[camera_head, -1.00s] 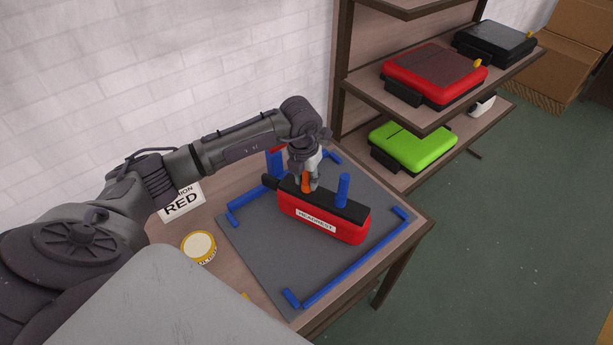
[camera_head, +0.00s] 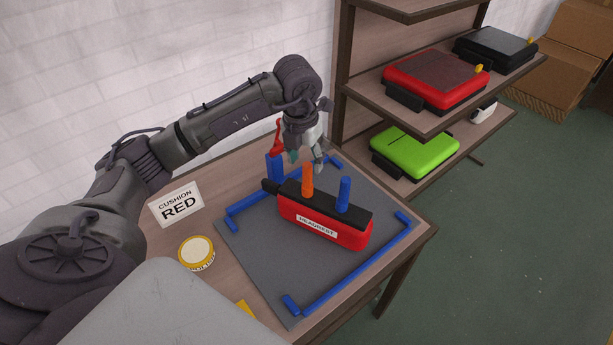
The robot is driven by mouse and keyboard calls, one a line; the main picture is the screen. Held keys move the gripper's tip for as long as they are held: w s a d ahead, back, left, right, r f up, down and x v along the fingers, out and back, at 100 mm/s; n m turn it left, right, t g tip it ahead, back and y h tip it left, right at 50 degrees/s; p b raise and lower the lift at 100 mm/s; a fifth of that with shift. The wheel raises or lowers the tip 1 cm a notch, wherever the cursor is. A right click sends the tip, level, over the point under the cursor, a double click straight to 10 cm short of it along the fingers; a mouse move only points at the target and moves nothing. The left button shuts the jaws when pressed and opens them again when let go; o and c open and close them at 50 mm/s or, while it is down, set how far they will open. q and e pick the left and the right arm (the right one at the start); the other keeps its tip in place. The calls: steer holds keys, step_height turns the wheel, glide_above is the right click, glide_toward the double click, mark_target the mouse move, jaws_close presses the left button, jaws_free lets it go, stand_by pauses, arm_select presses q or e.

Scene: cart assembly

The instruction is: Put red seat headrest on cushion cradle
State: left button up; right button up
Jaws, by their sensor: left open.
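The red headrest (camera_head: 345,238) with a black top and a "HEADREST" label stands on the grey mat of the cushion cradle (camera_head: 262,272). An orange peg (camera_head: 307,180) and a blue peg (camera_head: 344,194) stick up from its top side. The cradle has blue corner and edge strips (camera_head: 350,268) around the mat. My left gripper (camera_head: 307,165) is open and empty, just above and behind the orange peg, apart from the headrest. My right gripper is not in view.
A "CUSHION RED" card (camera_head: 178,204) and a yellow-rimmed round disc (camera_head: 197,252) are on the wooden table left of the mat. A shelf at the right holds a red case (camera_head: 435,78), a green case (camera_head: 415,150) and a black case (camera_head: 494,47). The mat's front is bare.

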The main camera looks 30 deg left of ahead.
arm_select(q)
steer(key=shift+s+r, duration=0.2)
steer(key=shift+r, duration=1.35)
